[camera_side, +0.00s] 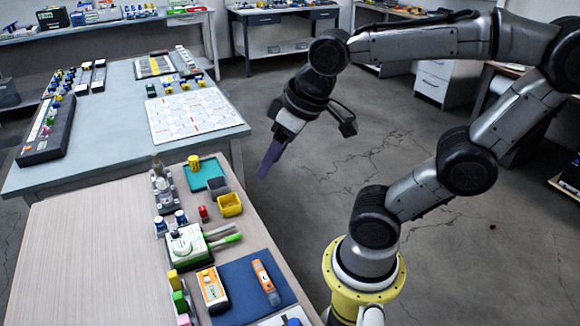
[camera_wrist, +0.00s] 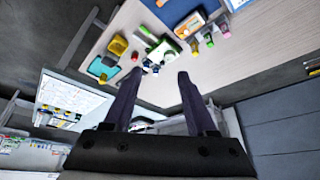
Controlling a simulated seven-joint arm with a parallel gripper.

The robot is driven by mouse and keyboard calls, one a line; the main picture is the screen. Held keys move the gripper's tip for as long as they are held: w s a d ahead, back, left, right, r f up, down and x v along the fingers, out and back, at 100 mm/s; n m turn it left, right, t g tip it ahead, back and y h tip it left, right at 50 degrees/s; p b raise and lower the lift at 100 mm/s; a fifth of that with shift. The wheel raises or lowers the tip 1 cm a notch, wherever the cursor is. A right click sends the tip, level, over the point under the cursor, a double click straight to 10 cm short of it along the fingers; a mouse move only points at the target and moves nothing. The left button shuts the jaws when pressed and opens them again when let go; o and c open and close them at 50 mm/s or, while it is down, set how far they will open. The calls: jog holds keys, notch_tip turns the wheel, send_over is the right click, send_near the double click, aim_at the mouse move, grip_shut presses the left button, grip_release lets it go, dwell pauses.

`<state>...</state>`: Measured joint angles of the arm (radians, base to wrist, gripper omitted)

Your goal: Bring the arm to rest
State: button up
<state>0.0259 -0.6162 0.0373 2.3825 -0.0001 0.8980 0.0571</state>
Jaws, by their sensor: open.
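My gripper (camera_side: 270,158) hangs in the air above the open floor, to the right of the wooden bench (camera_side: 95,240) in the side view. Its purple fingers point down and slightly left. In the wrist view, the two fingers of my gripper (camera_wrist: 155,82) stand well apart with nothing between them. The gripper is open and empty. It touches nothing that I can see.
The bench holds a teal mat (camera_side: 203,178), a yellow bin (camera_side: 229,205), a green-and-white device (camera_side: 187,246) and a blue mat (camera_side: 238,290) with an orange tool (camera_side: 265,282). A grey-blue table (camera_side: 110,140) stands behind. The floor (camera_side: 330,190) around my gripper is clear.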

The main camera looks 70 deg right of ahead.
jog(key=s, duration=0.2)
jog(key=s+f+n, duration=0.1)
jog(key=shift+s+a+t, duration=0.25)
jog(key=shift+t, duration=0.05)
